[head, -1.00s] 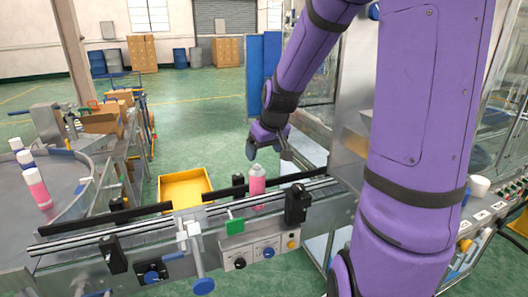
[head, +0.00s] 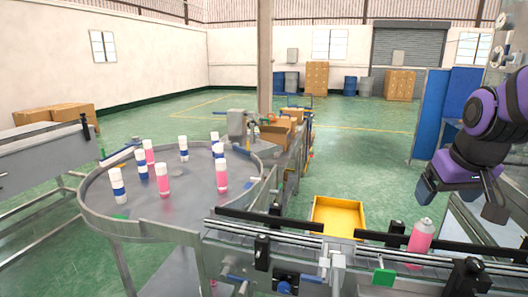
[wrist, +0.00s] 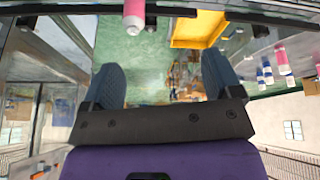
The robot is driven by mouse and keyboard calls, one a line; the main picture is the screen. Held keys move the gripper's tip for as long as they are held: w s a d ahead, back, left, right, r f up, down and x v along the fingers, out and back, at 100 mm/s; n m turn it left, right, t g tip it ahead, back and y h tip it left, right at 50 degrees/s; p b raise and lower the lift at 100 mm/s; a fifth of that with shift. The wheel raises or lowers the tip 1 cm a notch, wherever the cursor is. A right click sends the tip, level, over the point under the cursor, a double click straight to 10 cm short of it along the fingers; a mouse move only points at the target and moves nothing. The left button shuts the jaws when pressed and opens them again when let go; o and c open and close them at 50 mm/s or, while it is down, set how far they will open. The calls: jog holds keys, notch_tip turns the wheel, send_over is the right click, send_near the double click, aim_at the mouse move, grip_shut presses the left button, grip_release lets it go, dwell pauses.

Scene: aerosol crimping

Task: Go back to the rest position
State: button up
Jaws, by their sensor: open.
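My gripper (head: 458,196) is at the right of the head view, above and to the right of a pink can (head: 421,236) that stands on the conveyor (head: 300,237). In the wrist view both dark fingers of my gripper (wrist: 160,84) are spread apart with nothing between them. The pink can (wrist: 134,12) shows at the top edge of the wrist view, beyond the fingertips and apart from them.
A round metal table (head: 120,226) at the left holds several white-capped cans. A yellow bin (head: 338,216) sits behind the conveyor. Cardboard boxes (head: 277,134) stand farther back. The green floor (head: 360,150) behind is mostly open.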

jog(key=s+a+r, duration=0.2)
jog(key=s, duration=0.4)
jog(key=s+a+r+y, duration=0.1)
jog(key=s+a+r, duration=0.1)
jog(key=s, duration=0.5)
jog(key=shift+s+r, duration=0.15)
jog(key=shift+r, duration=0.15)
